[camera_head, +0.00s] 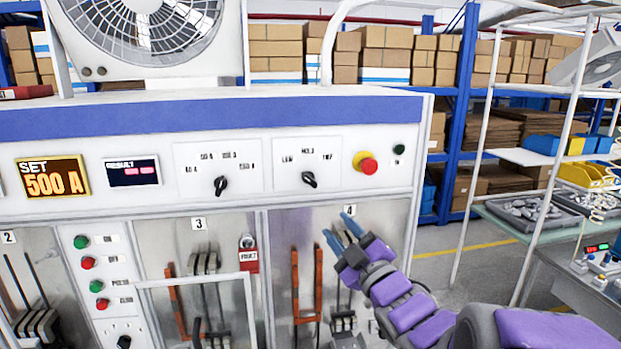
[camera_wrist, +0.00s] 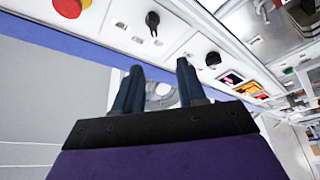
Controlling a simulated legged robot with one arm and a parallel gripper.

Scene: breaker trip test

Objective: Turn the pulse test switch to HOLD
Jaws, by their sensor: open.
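The switch marked HOLD at its top (camera_head: 309,180) is a small black rotary knob on the white panel, with a label on each side. Its pointer seems tilted up and left, but the exact position is too small to tell. The same knob shows at the top of the wrist view (camera_wrist: 152,22). My gripper (camera_head: 338,227) is open and empty, below and slightly right of the knob in the head view, apart from it. Its two blue fingers (camera_wrist: 159,70) reach up in the wrist view, with the knob beyond them.
A red and yellow emergency button (camera_head: 367,164) sits right of the switch. Another black knob (camera_head: 221,185) sits to its left, then a display reading 500 A (camera_head: 53,177). Below are bays with orange bars (camera_head: 307,285) and a red lock tag (camera_head: 248,258). Shelving stands right.

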